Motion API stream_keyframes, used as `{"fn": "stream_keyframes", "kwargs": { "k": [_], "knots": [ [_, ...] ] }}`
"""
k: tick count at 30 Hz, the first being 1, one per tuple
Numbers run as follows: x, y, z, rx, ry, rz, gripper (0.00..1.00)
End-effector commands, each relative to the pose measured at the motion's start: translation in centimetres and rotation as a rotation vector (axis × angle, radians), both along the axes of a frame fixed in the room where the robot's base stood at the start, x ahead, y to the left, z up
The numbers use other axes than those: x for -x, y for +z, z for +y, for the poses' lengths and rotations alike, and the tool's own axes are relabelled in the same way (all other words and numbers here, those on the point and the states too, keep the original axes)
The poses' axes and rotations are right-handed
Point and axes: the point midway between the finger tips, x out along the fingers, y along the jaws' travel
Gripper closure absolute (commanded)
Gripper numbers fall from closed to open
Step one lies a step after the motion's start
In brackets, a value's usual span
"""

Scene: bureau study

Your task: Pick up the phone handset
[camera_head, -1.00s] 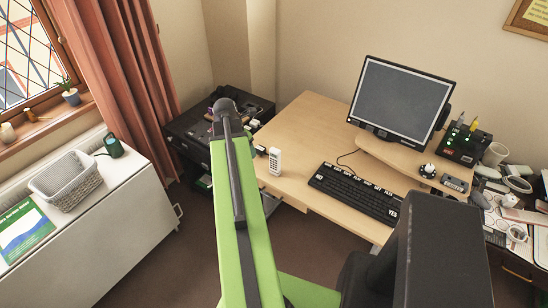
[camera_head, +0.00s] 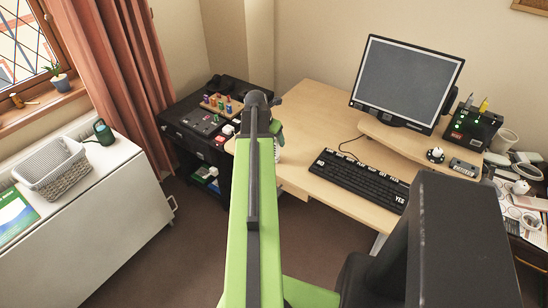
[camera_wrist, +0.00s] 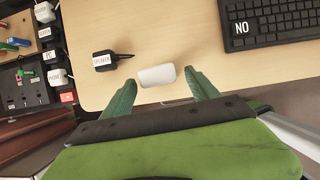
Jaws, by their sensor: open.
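The white phone handset (camera_wrist: 157,75) stands near the desk's front left edge. In the wrist view it lies between the tips of my two green fingers, with a small gap on each side. My gripper (camera_wrist: 160,82) is open and holds nothing. In the head view my arm hides most of the handset; only a small white patch of it (camera_head: 278,152) shows beside the gripper. Whether a finger touches it cannot be told.
A black block labelled SPEAKER (camera_wrist: 104,60) sits left of the handset on the desk (camera_head: 310,110). A black keyboard (camera_head: 358,181) lies to the right, below a monitor (camera_head: 406,80). A dark cabinet (camera_head: 190,125) with small items stands left of the desk.

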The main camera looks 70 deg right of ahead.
Motion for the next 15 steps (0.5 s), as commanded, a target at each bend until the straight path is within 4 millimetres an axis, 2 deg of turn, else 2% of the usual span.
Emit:
{"fn": "stream_keyframes", "kwargs": {
  "k": [1,5,8,15],
  "knots": [
    [0.0,-1.0,-0.3,0.000,0.000,0.000,0.31],
    [0.1,-0.7,-0.3,0.000,-0.001,0.000,0.31],
    [0.2,-1.5,-0.7,0.000,-0.002,0.000,0.31],
    [0.6,-5.3,-2.4,0.000,-0.003,0.000,0.31]
  ]
}}
